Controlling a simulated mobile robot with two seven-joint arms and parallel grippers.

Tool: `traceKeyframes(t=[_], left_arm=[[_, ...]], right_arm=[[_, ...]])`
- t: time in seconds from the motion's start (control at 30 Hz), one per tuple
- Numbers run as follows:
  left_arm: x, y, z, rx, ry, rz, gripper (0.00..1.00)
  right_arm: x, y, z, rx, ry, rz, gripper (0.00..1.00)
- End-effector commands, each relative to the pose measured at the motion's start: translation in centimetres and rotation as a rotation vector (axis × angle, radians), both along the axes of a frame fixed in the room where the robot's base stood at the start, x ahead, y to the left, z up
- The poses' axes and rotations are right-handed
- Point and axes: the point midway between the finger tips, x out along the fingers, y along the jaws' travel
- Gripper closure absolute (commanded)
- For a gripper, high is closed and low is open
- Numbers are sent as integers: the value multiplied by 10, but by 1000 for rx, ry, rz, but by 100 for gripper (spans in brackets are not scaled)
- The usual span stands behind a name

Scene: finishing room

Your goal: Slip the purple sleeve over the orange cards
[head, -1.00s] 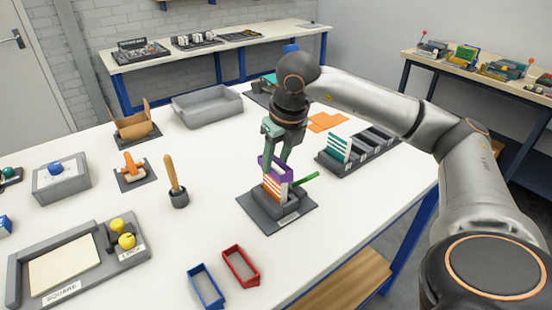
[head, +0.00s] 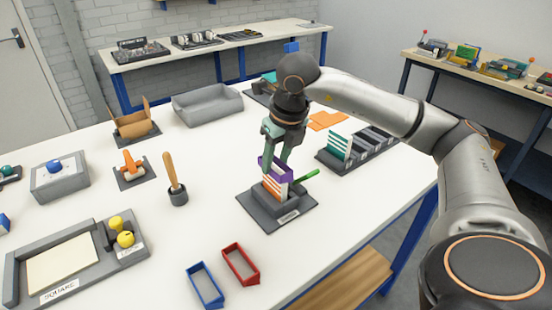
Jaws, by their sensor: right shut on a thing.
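The orange cards (head: 272,186), white with orange stripes, stand upright in a dark grey holder (head: 258,208) near the middle of the table. The purple sleeve (head: 263,164) is at the top of the cards. My right gripper (head: 276,155) reaches down from above and is shut on the purple sleeve. The sleeve overlaps the upper end of the cards in the picture; I cannot tell whether it is around them or just above or behind them. A green piece (head: 307,175) sticks out beside the holder. My left gripper is not in view.
A rack with green-striped cards (head: 338,147) stands to the right. A wooden-handled tool (head: 172,177) stands left of the holder, and a grey tray (head: 207,103) lies behind. White table between is clear.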

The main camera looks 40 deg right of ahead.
Motion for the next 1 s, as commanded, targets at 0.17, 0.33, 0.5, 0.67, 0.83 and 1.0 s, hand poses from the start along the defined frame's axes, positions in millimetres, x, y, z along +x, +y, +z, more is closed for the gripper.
traceKeyframes(t=[0.17, 0.33, 0.5, 0.67, 0.83, 1.0], left_arm=[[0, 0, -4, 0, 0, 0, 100], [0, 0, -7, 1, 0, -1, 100], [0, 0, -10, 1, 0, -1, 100], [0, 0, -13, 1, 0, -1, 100], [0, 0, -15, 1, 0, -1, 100], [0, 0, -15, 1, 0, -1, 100]], right_arm=[[0, 0, -5, 0, 0, 0, 88], [0, 0, -8, 0, 0, 0, 88], [0, 0, -11, 0, 0, 0, 88], [0, 0, -15, 0, 0, 0, 88], [0, 0, -18, 0, 0, 0, 88], [0, 0, -18, 0, -1, 0, 88]])
